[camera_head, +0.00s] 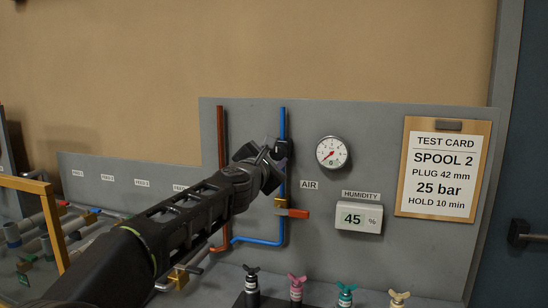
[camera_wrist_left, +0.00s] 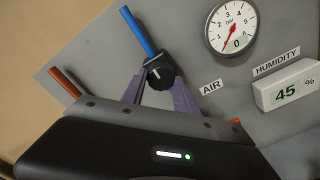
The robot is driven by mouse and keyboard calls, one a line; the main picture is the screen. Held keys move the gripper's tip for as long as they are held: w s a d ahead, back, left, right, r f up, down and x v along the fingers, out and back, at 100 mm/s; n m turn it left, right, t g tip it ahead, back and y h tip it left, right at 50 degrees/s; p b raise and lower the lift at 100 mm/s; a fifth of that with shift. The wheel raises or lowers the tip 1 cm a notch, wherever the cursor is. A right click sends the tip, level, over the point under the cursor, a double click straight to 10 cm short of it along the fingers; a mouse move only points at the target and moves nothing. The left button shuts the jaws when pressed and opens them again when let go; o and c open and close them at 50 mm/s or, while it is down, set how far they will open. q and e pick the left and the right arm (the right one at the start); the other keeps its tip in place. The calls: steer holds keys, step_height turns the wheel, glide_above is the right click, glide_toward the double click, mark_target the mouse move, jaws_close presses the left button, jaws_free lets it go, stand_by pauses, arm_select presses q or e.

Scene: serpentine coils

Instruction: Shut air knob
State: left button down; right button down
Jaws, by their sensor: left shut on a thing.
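The air knob (camera_wrist_left: 160,72) is black with a white pointer mark and sits on the upright blue pipe (camera_wrist_left: 138,32), up and left of the AIR label (camera_wrist_left: 211,87) in the left wrist view. In the head view the knob (camera_head: 285,149) is partly hidden behind my left gripper (camera_head: 274,163). My left gripper is shut on the knob, with one finger at each side of it in the left wrist view. My right gripper is in neither view.
A pressure gauge (camera_head: 332,152) with a red needle near 0 is right of the knob. Below are a red-handled valve (camera_head: 291,211) and a humidity display (camera_head: 358,218) reading 45. A test card (camera_head: 442,170) hangs at right. Several winged knobs (camera_head: 297,287) stand below.

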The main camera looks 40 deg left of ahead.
arm_select(q)
steer(key=shift+f, duration=0.1)
steer(key=c, duration=0.9)
jaws_free()
steer(key=v, duration=0.7)
steer(key=shift+s+d, duration=0.15)
steer(key=shift+s, duration=0.25)
